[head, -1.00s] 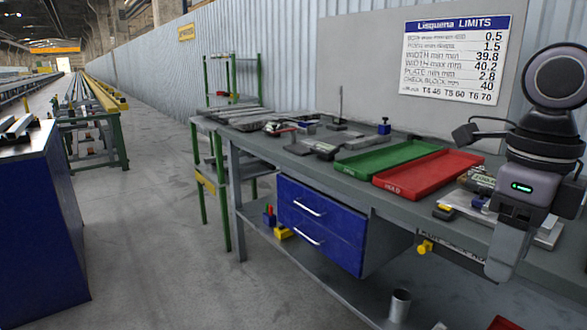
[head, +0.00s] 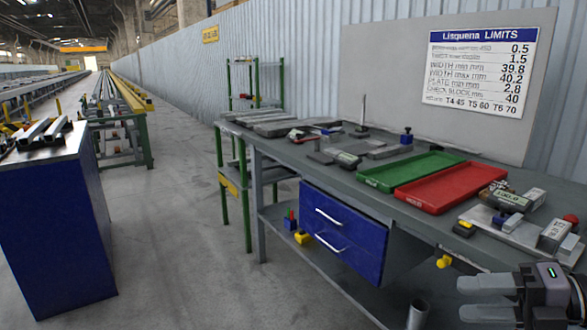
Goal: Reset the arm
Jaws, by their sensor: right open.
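My right gripper (head: 468,298) is at the bottom right corner of the head view, in front of the workbench's front edge. Its two grey fingers point left and are apart, with nothing between them. Most of my right arm is outside the picture. My left gripper and left arm are not in view.
The grey workbench (head: 345,190) carries a green tray (head: 408,170), a red tray (head: 450,190) and gauges on a plate (head: 500,232). Blue drawers (head: 345,230) hang below it. A blue cabinet (head: 55,230) stands at left. Clear floor (head: 175,240) lies between.

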